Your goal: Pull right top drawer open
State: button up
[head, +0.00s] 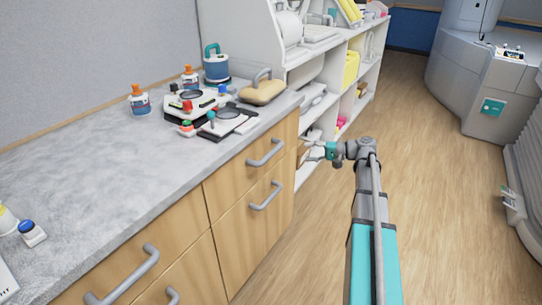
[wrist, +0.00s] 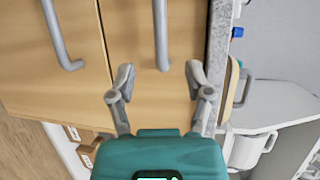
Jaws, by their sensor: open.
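The right top drawer (head: 240,170) has a wooden front just under the grey countertop and looks closed. Its grey bar handle (head: 265,152) also shows in the wrist view (wrist: 161,35). My gripper (head: 304,150) is open and empty, to the right of this handle in the head view. In the wrist view my gripper (wrist: 159,74) has its two fingertips spread either side of the handle's near end in the picture. They look apart from the handle; the exact gap in depth is hard to tell.
A second drawer handle (head: 266,195) sits below. Another handle (head: 122,275) is on the left unit. The countertop (head: 100,165) holds bottles and devices. A white shelf unit (head: 318,118) stands beyond the drawers. Wooden floor (head: 440,220) is clear to the right.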

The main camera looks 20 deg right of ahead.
aim_at(274, 154)
jog(key=shift+a, duration=0.2)
jog(key=shift+b+x, duration=1.25)
jog(key=shift+x, duration=5.55)
jog(key=shift+d+f, duration=0.1)
jog(key=shift+f, duration=0.05)
grip_shut()
